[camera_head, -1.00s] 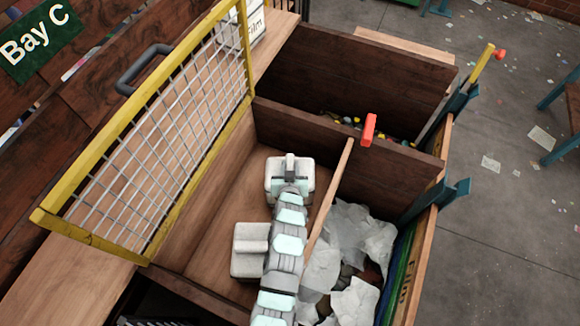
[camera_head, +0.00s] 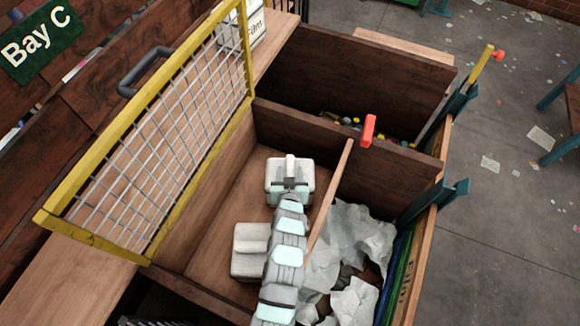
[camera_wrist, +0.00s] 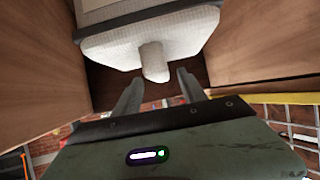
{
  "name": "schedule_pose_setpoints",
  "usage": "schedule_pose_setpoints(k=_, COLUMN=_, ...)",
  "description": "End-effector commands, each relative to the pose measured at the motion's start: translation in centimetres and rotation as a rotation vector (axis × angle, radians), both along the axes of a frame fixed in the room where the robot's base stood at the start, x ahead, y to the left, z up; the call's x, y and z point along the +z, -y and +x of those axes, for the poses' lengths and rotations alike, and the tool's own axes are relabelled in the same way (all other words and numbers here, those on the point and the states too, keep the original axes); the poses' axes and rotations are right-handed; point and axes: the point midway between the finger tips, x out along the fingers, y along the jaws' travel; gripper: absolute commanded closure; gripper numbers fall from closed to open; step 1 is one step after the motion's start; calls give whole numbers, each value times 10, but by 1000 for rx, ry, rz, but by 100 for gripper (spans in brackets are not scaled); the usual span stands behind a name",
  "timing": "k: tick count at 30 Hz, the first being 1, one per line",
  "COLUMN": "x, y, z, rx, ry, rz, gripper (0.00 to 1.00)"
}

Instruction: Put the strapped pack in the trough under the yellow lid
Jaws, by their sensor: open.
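A white pack (camera_head: 276,171) with a raised strap or grip lies at the far end of the wooden trough (camera_head: 222,206), close to the cross board. The wrist view shows its pale face (camera_wrist: 115,47) with the grip standing out between my fingers. My gripper (camera_head: 289,184) is open at the near side of this pack, and a gap shows between fingers and grip. A second white pack (camera_head: 247,262) lies nearer in the same trough, left of my arm. The yellow mesh lid (camera_head: 152,247) stands raised along the trough's left side.
Another compartment (camera_head: 350,72) lies beyond the cross board.

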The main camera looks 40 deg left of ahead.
Motion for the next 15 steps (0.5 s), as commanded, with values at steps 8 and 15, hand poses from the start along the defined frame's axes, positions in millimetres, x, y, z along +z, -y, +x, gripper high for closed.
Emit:
schedule_pose_setpoints(k=8, x=29, y=35, z=-35, rx=0, ry=2, rz=-1, gripper=51)
schedule_pose_setpoints(k=15, x=41, y=52, z=-53, rx=0, ry=0, rz=-2, gripper=51)
